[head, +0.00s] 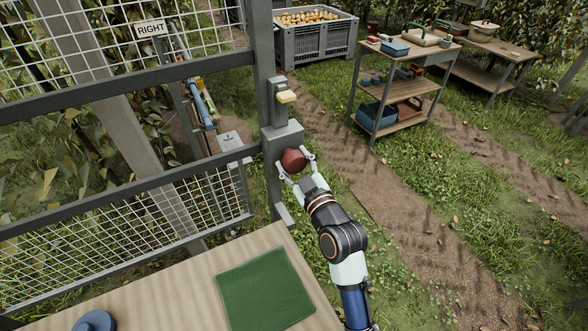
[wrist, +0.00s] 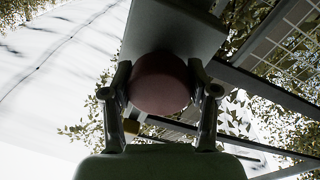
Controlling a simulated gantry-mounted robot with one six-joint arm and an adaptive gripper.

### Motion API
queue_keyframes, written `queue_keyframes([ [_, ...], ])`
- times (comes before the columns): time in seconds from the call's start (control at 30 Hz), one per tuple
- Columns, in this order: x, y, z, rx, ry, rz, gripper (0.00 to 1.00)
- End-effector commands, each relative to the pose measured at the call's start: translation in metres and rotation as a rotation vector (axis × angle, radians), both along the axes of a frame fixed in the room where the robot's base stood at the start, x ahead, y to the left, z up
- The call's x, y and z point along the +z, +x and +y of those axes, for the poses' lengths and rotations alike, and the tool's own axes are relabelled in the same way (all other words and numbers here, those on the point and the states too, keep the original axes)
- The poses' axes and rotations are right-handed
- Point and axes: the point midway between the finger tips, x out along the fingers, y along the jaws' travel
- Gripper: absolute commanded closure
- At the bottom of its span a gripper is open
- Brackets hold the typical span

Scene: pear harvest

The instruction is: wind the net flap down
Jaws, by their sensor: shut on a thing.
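A round red-brown knob (head: 293,160) sits on the front of a grey box (head: 279,135) fixed to the grey post. My gripper (head: 296,166) is shut on the knob, one finger on each side. In the wrist view the knob (wrist: 160,83) fills the space between the two fingers of my gripper (wrist: 161,95), under the grey box (wrist: 172,28). A white net (head: 130,232) in a dark frame spans the left side. I cannot tell which part of the net is the flap.
A wooden board (head: 190,279) with a green mat (head: 265,287) lies below. A pale yellow block (head: 287,97) is on the post above the box. A "RIGHT" sign (head: 151,30) hangs at upper left. A shelf cart (head: 399,85) and a grey pear crate (head: 313,42) stand farther back.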

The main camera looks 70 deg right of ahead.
Motion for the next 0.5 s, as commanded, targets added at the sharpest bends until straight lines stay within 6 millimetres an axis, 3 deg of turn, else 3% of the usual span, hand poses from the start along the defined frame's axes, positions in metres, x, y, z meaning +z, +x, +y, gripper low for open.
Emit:
queue_keyframes([
  [0.5,-0.0015,-0.0008,-0.0007,-0.002,-0.361,0.286,0.76],
])
